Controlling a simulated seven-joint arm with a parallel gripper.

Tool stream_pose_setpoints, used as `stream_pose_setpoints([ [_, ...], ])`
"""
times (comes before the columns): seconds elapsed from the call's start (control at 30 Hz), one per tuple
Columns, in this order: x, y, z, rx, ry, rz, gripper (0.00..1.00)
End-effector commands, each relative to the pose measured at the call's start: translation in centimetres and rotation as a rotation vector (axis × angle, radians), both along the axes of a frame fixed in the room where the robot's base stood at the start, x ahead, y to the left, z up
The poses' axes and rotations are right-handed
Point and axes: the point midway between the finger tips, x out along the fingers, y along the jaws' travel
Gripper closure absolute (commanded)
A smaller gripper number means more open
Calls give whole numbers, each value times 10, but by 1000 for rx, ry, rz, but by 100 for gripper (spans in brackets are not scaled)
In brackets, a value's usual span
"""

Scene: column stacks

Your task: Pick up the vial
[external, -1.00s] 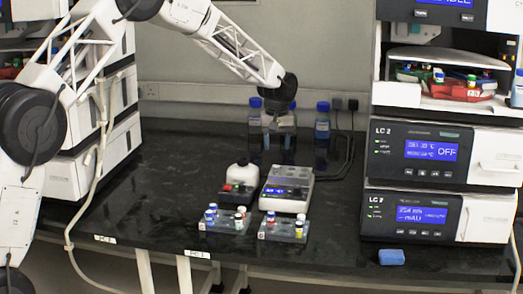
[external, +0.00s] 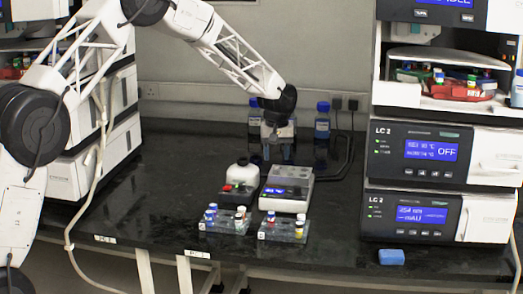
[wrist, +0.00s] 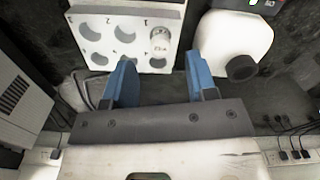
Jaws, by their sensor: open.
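A small vial with a pale, clear top (wrist: 159,42) stands in one well of a white block with numbered wells (wrist: 88,16) in the wrist view. In the external view this block is the top of a white device with a blue display (external: 287,203); I cannot make out the vial there. My gripper (wrist: 160,75) is open, its two blue fingers apart with nothing between them. In the wrist view the vial appears just beyond the gap between the fingertips. In the external view my gripper (external: 277,154) hangs above and behind the device.
A white bottle with a dark cap (wrist: 243,66) is close beside the block. Two racks with coloured-cap vials (external: 224,220) (external: 283,229) stand in front. Blue-capped bottles (external: 322,122) stand behind. LC units (external: 420,150) are on the right.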

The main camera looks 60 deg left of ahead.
Motion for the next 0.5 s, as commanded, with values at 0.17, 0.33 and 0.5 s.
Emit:
stream_pose_setpoints([
  [0.17, -2, -1, -21, -1, 3, 0, 48],
  [0.33, -2, -1, -37, 0, 1, 0, 48],
  [0.5, -2, -1, -43, 0, 1, 0, 48],
])
